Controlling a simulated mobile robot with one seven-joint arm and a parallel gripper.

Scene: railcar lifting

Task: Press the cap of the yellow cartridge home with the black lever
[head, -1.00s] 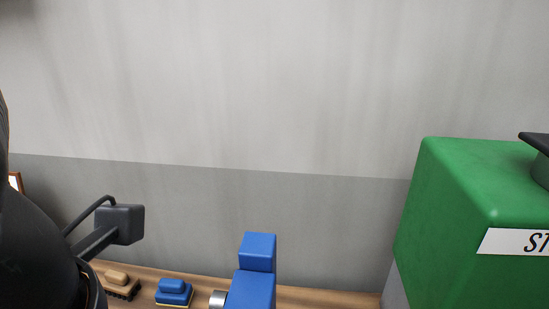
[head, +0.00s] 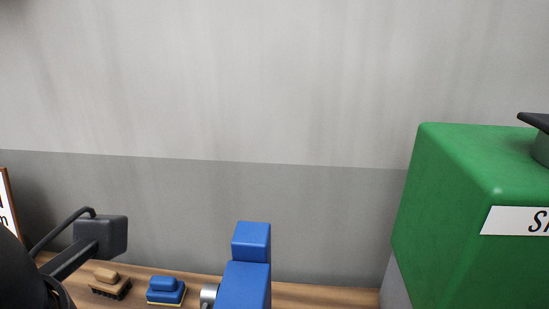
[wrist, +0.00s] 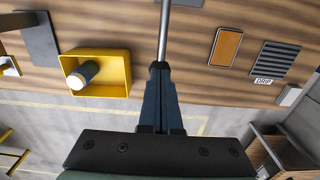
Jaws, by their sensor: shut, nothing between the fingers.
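My gripper (wrist: 160,70) is in the wrist view, its dark fingers shut together and empty. A thin grey metal rod (wrist: 165,30) shows just beyond the fingertips; I cannot tell whether they touch. A yellow open box (wrist: 118,75) stands left of the fingers on the wooden bench. A cylinder (wrist: 82,76) with a dark body and a pale end lies or stands in it. I cannot make out the yellow cartridge, its cap or the black lever for certain in either view.
A large green housing (head: 455,210) blocks the right. In the wrist view are an orange panel (wrist: 226,47) and a slotted grate (wrist: 275,60).

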